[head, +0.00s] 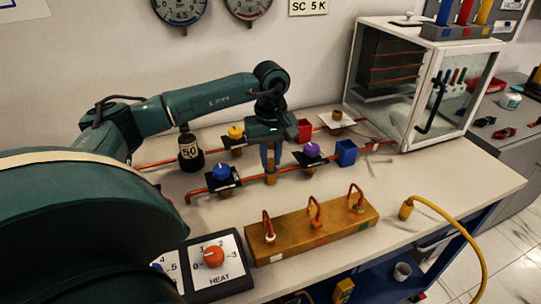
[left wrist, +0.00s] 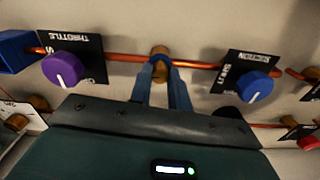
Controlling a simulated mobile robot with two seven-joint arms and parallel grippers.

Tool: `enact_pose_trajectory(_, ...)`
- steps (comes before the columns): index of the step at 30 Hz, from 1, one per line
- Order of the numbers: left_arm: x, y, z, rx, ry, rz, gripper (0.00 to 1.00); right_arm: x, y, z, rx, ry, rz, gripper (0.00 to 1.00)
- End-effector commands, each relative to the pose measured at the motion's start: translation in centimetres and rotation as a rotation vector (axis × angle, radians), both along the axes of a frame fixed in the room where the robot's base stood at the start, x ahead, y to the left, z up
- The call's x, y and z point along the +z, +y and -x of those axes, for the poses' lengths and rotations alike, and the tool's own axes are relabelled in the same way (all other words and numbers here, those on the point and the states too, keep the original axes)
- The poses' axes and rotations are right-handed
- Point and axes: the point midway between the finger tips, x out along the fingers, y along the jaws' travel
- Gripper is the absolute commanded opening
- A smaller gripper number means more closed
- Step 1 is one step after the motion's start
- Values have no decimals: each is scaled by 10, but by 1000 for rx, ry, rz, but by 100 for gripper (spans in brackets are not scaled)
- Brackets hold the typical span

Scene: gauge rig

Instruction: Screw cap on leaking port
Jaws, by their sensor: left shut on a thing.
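My left gripper (head: 269,166) is over the front copper pipe, between the blue knob and the purple knob, fingers pointing down. Its blue fingers (left wrist: 163,68) are shut on a small brass cap (left wrist: 160,51) at the pipe. A brass fitting (head: 270,179) shows on the pipe just below the fingertips in the head view. The fingers hide part of the brass, so I cannot tell where cap and port meet or whether they are threaded together. No leak shows. My right gripper is not in view.
The blue knob (head: 221,171) and purple knob (head: 312,149) flank the gripper. A glass cabinet (head: 420,90) stands at back right.

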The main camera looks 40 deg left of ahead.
Motion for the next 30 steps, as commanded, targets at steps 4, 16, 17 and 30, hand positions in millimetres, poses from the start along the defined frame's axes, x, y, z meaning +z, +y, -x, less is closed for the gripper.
enact_pose_trajectory(4,4,3,-4,-204,-22,-4,0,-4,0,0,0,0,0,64)
enact_pose_trajectory(16,5,2,-4,-377,-21,-5,0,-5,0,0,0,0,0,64)
enact_pose_trajectory(17,5,2,-4,-377,-21,-5,0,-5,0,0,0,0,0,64)
enact_pose_trajectory(30,6,3,-5,-602,-22,-8,0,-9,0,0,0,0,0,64)
